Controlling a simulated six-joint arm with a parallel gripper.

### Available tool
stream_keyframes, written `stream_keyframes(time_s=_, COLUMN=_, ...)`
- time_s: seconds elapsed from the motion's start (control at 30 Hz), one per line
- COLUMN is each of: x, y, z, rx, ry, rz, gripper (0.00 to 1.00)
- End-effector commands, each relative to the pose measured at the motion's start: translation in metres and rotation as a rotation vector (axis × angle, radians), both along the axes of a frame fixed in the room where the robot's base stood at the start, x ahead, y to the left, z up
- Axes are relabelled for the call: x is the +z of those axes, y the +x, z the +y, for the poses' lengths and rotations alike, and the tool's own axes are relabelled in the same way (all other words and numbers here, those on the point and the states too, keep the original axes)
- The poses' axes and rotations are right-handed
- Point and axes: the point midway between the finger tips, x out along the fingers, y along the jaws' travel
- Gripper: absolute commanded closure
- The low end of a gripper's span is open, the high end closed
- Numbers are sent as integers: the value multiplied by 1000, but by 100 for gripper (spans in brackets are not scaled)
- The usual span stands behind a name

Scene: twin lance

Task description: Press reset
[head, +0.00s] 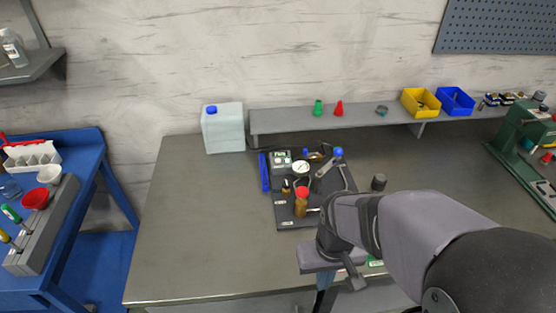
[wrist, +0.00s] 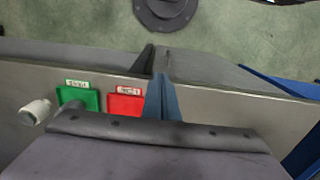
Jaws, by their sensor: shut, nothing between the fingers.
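In the wrist view a green button (wrist: 78,98) and a red button (wrist: 124,103) sit side by side on the grey front panel. Each has a small pale label above it, too blurred to read. In the head view a bit of green (head: 375,263) shows at the table's front edge beside my arm; the red button is hidden there. My gripper (wrist: 155,75) is shut and empty, its fingers just to the right of the red button in the wrist view. I cannot tell whether it touches the panel. In the head view my gripper (head: 321,300) points down in front of the table edge.
A pale knob (wrist: 35,112) sticks out left of the green button. On the table (head: 190,220) a black board (head: 286,214) carries a gauge, a brown bottle and clamps. A white jug (head: 222,128) stands behind. The table's left side is clear.

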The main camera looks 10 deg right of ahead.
Motion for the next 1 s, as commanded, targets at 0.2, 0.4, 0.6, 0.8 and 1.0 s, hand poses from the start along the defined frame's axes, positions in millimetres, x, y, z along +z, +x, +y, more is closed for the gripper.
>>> stream_keyframes(time_s=0.2, x=11, y=28, z=8, rx=-12, ry=43, rz=-24, gripper=100)
stream_keyframes(time_s=0.4, x=32, y=90, z=26, rx=-35, ry=136, rz=-85, gripper=100)
stream_keyframes(time_s=0.6, x=54, y=173, z=42, rx=-62, ry=250, rz=-185, gripper=100)
stream_keyframes(time_s=0.8, x=75, y=260, z=50, rx=-91, ry=353, rz=-305, gripper=100)
stream_keyframes(time_s=1.0, x=92, y=340, z=50, rx=-121, ry=438, rz=-437, gripper=100)
